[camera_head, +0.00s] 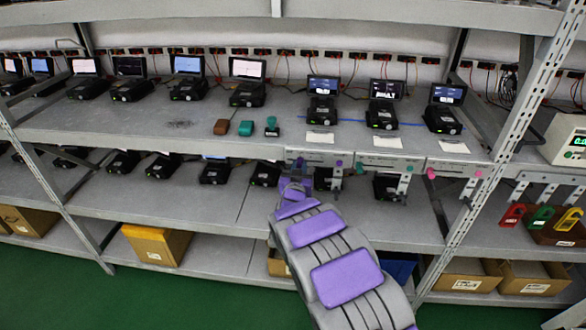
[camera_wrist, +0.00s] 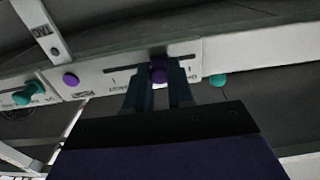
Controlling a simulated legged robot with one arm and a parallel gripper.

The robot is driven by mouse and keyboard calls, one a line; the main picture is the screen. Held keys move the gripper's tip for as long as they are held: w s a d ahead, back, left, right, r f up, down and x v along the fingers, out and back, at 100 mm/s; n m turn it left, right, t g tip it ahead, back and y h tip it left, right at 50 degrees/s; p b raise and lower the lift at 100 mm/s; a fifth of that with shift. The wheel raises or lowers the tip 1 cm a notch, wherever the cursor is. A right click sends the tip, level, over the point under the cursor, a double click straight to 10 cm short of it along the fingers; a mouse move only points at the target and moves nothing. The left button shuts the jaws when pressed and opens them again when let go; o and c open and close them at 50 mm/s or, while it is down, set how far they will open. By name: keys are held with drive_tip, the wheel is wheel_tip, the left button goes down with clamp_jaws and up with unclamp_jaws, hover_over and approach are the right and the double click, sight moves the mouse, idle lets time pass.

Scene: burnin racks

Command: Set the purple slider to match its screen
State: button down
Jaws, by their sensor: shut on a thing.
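The purple slider knob (camera_wrist: 158,72) sits in a dark horizontal slot on a white panel (camera_wrist: 122,74) in the wrist view. The slot shows on both sides of it. My gripper (camera_wrist: 159,82) is shut on this knob, one dark finger on either side. In the head view my gripper (camera_head: 297,178) is at the left white panel (camera_head: 318,155) under the upper shelf's front edge, and hides part of it. Above that panel stands a device with a lit screen (camera_head: 323,85); its reading is too small to tell.
Another purple knob (camera_head: 339,163), a teal knob (camera_head: 360,168) and a pink knob (camera_head: 432,173) are close to the right along the panels. Metal brackets hang below. Brown and teal blocks (camera_head: 246,128) lie on the shelf. A rack post (camera_head: 520,95) stands at right.

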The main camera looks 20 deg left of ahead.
drive_tip(key=c, duration=1)
unclamp_jaws()
drive_tip(key=shift+a, duration=0.1)
drive_tip(key=p+v, duration=0.3)
drive_tip(key=v, duration=1.4)
drive_tip(key=shift+s, duration=0.15)
drive_tip(key=shift+f, duration=0.1)
